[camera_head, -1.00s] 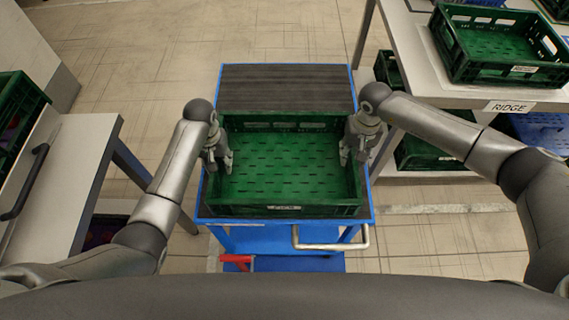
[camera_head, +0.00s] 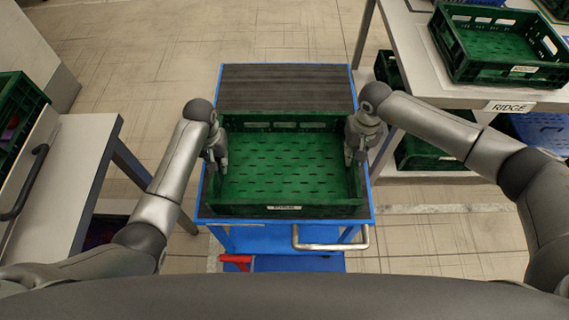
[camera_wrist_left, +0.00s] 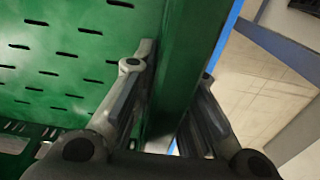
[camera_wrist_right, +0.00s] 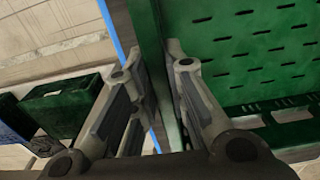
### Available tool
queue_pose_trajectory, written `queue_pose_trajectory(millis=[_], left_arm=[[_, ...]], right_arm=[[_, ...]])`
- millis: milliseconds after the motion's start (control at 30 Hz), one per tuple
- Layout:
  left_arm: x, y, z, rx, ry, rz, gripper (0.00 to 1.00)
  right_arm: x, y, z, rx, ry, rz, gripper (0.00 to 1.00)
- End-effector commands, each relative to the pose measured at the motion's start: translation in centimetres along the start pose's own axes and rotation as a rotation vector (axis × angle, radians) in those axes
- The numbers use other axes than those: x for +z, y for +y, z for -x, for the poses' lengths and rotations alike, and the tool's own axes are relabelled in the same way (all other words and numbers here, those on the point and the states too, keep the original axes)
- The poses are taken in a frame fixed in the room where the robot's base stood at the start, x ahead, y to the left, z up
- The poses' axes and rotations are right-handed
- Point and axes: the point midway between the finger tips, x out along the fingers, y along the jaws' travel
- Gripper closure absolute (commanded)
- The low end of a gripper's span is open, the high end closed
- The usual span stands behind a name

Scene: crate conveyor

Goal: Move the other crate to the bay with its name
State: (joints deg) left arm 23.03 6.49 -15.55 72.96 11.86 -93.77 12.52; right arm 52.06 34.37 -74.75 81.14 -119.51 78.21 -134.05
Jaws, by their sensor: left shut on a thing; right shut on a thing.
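An empty green crate (camera_head: 325,211) sits on the front part of a blue trolley's top. The label on its front wall is too small to read. My left gripper (camera_head: 214,160) is shut on the crate's left wall, one finger inside and one outside, as the left wrist view (camera_wrist_left: 170,75) shows. My right gripper (camera_head: 355,155) is shut on the right wall in the same way, seen in the right wrist view (camera_wrist_right: 152,60). A sign reading RIDGE (camera_head: 510,107) is on the edge of the right-hand table.
The blue trolley (camera_head: 300,235) has a dark ribbed top (camera_head: 285,88), bare behind the crate, and a metal handle (camera_head: 335,246) in front. Another green crate (camera_head: 480,72) stands on the right table above RIDGE. A grey table (camera_head: 80,165) and green crate (camera_head: 28,95) stand left.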

Motion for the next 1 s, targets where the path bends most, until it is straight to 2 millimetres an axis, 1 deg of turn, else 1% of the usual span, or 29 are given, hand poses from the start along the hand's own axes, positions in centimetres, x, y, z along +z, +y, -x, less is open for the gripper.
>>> queue_pose_trajectory(millis=[267,600,700,1000], left_arm=[[-0.1,0.0,1.4,0.0,0.002,0.0,1.0],[-0.1,0.0,4.2,0.0,0.002,0.0,1.0],[-0.1,0.0,4.8,0.0,0.002,0.0,1.0],[-0.1,0.0,5.0,0.0,0.001,0.0,1.0]], right_arm=[[-0.1,0.0,1.4,-0.001,0.002,0.0,1.0],[-0.1,0.0,4.2,0.0,0.001,0.0,1.0],[0.0,0.0,4.8,0.0,0.001,0.0,1.0],[0.0,0.0,5.0,0.0,0.001,0.0,1.0]])
